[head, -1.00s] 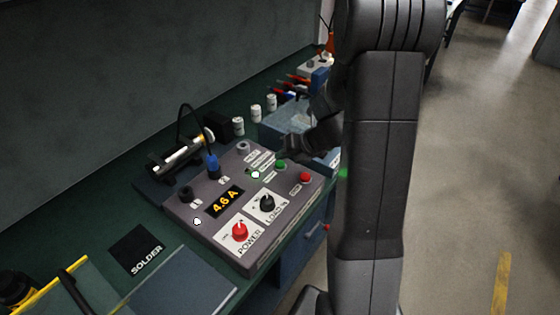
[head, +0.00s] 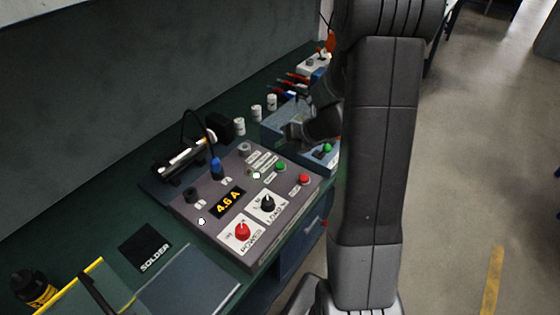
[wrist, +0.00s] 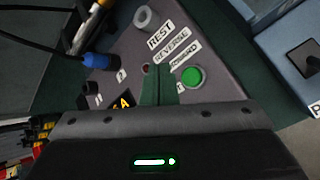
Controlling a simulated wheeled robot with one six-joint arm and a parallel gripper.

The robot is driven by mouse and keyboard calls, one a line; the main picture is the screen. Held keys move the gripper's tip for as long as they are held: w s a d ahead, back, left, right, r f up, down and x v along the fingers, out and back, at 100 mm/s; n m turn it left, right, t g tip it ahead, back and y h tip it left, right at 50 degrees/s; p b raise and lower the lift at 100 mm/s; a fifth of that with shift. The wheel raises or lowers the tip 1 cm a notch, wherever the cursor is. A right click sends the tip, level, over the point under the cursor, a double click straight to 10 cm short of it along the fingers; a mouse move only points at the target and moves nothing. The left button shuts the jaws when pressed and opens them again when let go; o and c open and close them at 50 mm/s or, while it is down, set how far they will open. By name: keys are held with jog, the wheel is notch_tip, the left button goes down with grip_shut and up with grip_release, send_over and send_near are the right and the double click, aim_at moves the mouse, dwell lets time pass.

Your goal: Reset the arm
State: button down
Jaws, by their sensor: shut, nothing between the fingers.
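My gripper (head: 284,130) is shut and empty in the head view, above the far right part of a grey control panel (head: 205,232). In the wrist view its closed fingers (wrist: 158,86) reach over the panel near a green button (wrist: 191,77) and the REST, REVERSE and FORWARD labels (wrist: 172,47). I cannot tell the exact gap to the surface. The panel's display (head: 230,203) reads 4.6 A. A red POWER knob (head: 242,231), a black LOAD knob (head: 267,203) and a red button (head: 304,180) are on it. A blue plug (head: 216,168) with a black cable stands in it.
A blue box (head: 272,128) with a green button (head: 327,147) stands beyond the panel, partly behind my arm. White cylinders (head: 256,112) line the bench. A SOLDER pad (head: 147,247) lies at the left. A grey wall rises behind. Open floor (head: 470,190) is at the right.

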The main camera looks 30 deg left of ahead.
jog(key=shift+f, duration=0.1)
dwell(0.4)
jog(key=shift+f+b, duration=0.85)
jog(key=shift+b, duration=0.1)
jog(key=shift+f+b, duration=0.15)
jog(key=shift+b, duration=1.2)
jog(key=shift+b, duration=0.4)
notch_tip(320, 180, up, 6)
jog(key=p, duration=0.6)
jog(key=shift+f, duration=0.15)
notch_tip(320, 180, down, 5)
jog(key=b, duration=0.5)
jog(key=shift+f+b, duration=0.1)
jog(key=shift+b, duration=0.25)
jog(key=p, duration=0.3)
jog(key=shift+r, duration=0.3)
